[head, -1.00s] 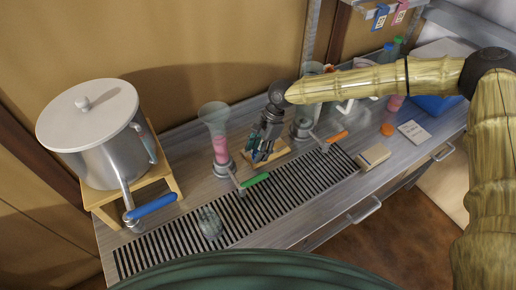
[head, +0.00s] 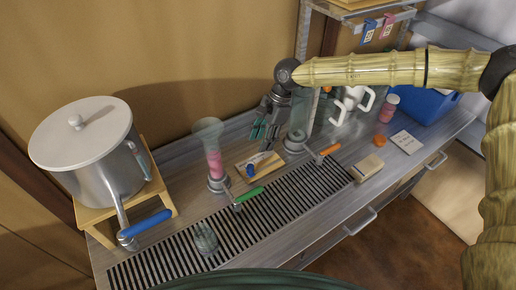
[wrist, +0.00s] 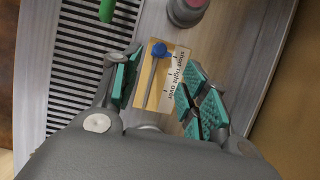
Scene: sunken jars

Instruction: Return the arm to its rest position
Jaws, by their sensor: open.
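My gripper (head: 262,130) hangs from the bamboo-like arm (head: 365,69) above the back of the counter, between two tall glass cylinders. In the wrist view my gripper (wrist: 160,88) has its teal-padded fingers spread apart with nothing between them. Below it a small wooden board (head: 243,168) lies on the counter with a white label and a blue-headed stick (wrist: 154,75). The board is below the fingers, and the gripper looks clear of it.
A glass cylinder with pink contents (head: 213,160) stands left of the gripper, and another glass cylinder (head: 299,115) stands close on its right. A lidded metal pot (head: 100,160) is at left. A small glass jar (head: 205,240) sits on the slotted grate (head: 180,262). A metal shelf is at upper right.

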